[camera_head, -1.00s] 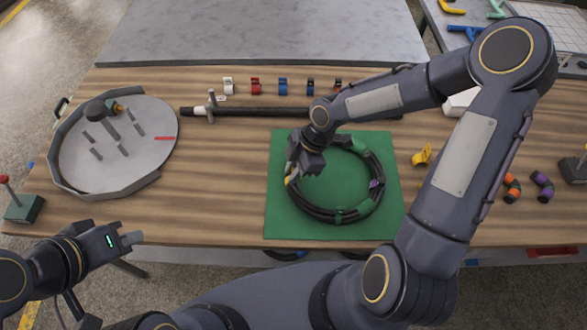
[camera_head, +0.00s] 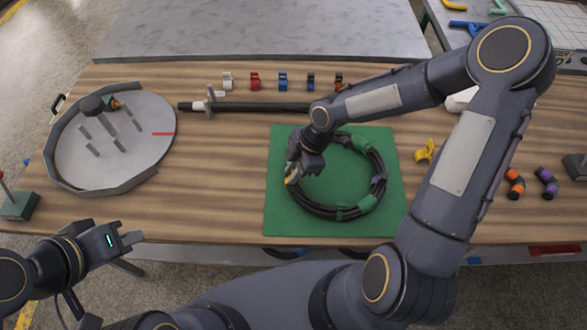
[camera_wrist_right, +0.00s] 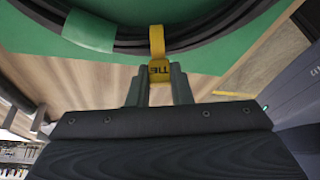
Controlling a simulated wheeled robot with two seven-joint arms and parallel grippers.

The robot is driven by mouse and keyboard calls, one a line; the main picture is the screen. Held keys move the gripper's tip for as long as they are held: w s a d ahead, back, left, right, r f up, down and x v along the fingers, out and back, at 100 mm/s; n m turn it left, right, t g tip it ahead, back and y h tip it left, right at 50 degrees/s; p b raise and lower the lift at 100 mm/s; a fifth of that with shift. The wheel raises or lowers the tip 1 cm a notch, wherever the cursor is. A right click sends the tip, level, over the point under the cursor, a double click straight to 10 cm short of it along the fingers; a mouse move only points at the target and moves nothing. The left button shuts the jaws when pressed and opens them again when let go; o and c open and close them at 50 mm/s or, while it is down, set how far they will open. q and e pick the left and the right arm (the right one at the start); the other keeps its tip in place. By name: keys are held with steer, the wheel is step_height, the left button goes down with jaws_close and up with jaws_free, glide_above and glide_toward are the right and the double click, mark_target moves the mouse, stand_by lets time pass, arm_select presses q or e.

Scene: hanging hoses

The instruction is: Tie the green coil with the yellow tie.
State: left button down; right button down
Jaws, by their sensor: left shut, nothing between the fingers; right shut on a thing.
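The coil (camera_head: 325,214) is a black hose ring with green bands and one purple mark, lying on a green mat (camera_head: 280,222). It also shows in the right wrist view (camera_wrist_right: 130,42), with a green band (camera_wrist_right: 90,30). My right gripper (camera_head: 292,178) is at the coil's left side, shut on the yellow tie (camera_head: 289,175). In the right wrist view the tie (camera_wrist_right: 157,45) runs across the hose, its lettered end at the fingertips (camera_wrist_right: 160,78); whether it is closed underneath is hidden. My left gripper (camera_head: 138,238) is shut and empty, in front of the table's left side.
A round grey tray (camera_head: 150,165) with pegs stands at the left. A black bar (camera_head: 260,107) lies behind the mat, with several coloured clips behind it. A yellow piece (camera_head: 425,151) and orange and purple pieces (camera_head: 546,180) lie at the right.

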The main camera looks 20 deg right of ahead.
steer(key=shift+f+b, duration=0.6)
steer(key=shift+f, duration=0.05)
stand_by(0.4)
steer(key=c, duration=1.2)
jaws_free()
steer(key=shift+c, duration=0.2)
steer(key=shift+r, duration=0.1)
steer(key=v, duration=0.7)
steer(key=s+d+r+m+t, duration=0.3)
steer(key=s+r+m, duration=0.3)
steer(key=s+m, duration=0.2)
steer(key=s+d+r+m+t, duration=0.2)
steer(key=s+r+m, duration=0.4)
steer(key=m, duration=0.6)
steer(key=shift+s+d+r+t+h, duration=0.25)
steer(key=shift+s+d+t+h, duration=0.15)
steer(key=shift+s+d, duration=0.55)
